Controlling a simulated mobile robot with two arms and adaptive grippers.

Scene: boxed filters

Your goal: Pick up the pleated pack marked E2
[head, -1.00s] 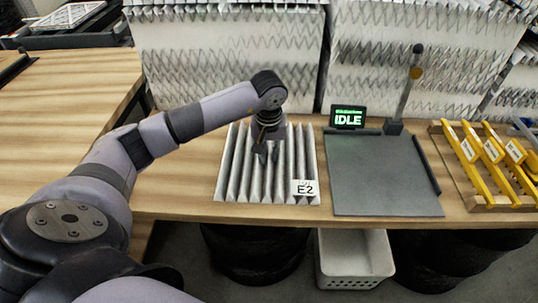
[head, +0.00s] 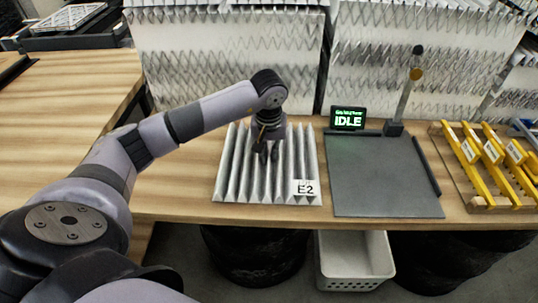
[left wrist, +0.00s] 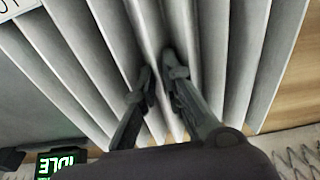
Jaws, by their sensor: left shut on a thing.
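The pleated pack marked E2 (head: 234,178) lies pleats up at the front of the wooden table, its white label at the near right corner. My left gripper (head: 267,154) points down at its middle from above. In the left wrist view the fingers (left wrist: 160,75) straddle one pale pleat of the pack (left wrist: 88,62) and are shut on it. I cannot tell whether the pack is clear of the table. My right gripper is in neither view.
Right of the pack is a grey flat plate (head: 378,180) with a small screen reading IDLE (head: 347,118) and a post (head: 403,95) behind it. Yellow bars (head: 480,160) on a wooden rack stand farther right. Large pleated filters (head: 230,60) line the back. A white basket (head: 352,262) is below.

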